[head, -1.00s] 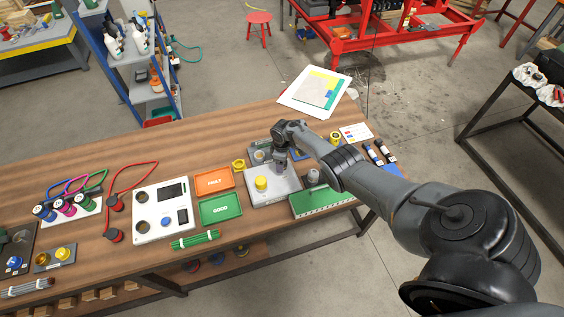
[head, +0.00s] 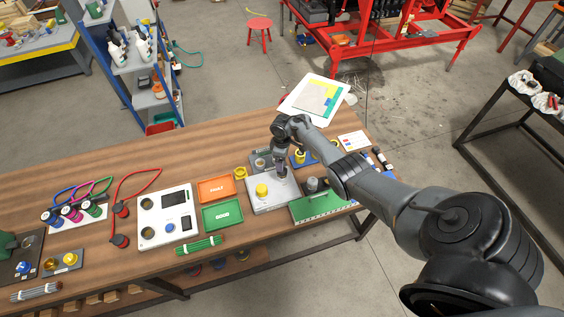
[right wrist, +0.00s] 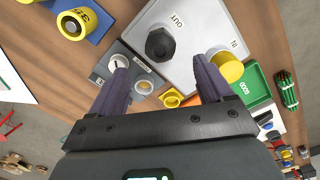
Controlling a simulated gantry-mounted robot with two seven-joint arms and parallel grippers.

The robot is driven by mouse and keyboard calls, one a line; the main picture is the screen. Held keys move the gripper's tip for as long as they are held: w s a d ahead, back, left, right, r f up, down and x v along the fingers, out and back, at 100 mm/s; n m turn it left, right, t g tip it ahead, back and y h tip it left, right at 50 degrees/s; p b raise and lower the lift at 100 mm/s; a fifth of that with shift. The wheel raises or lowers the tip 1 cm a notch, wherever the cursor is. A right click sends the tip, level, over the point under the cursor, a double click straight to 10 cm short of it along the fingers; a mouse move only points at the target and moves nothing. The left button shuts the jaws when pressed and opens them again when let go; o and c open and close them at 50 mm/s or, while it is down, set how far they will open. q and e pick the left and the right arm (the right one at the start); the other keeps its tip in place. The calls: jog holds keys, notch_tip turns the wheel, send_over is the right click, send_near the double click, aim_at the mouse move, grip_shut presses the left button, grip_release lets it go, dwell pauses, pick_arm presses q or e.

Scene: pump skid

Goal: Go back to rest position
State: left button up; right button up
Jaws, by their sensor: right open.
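My right gripper (head: 281,172) is over the far edge of a light grey block (head: 262,203) in the head view. In the right wrist view its two purple-grey fingers (right wrist: 163,75) stand wide apart with nothing between them. The block (right wrist: 190,30), marked IN and OUT, lies beyond the fingertips. A black hex fitting (right wrist: 160,44) sits at its OUT mark and a yellow cylinder (right wrist: 228,68) at its IN mark; the yellow cylinder (head: 262,190) also shows in the head view. My left gripper is not in view.
A dark grey holder (head: 253,157) stands behind the block. A green tray (head: 318,207) is to its right, orange (head: 216,189) and green (head: 222,215) trays to its left. A white panel (head: 167,231) stands further left. Bare wood (head: 120,160) lies along the table's back.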

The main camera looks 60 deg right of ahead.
jog(key=shift+r+p, duration=0.3)
jog(key=shift+r, duration=0.9)
jog(key=shift+s+a+f+h, duration=0.1)
jog(key=shift+s+a+h, duration=0.3)
jog(key=shift+h, duration=0.1)
jog(key=s+a+r+t+h+p, duration=0.15)
jog(key=s+a, duration=0.35)
jog(key=a, duration=0.6)
jog(key=s+a+r+t+p, duration=0.1)
jog(key=s+a+r, duration=0.3)
jog(key=a, duration=0.6)
jog(key=s+a+r+m+t+y+p, duration=0.1)
jog(key=s+a+r+y, duration=0.1)
jog(key=s+a+r, duration=1)
jog(key=shift+a+y+p, duration=0.3)
jog(key=shift+a+y, duration=0.05)
jog(key=shift+a, duration=0.75)
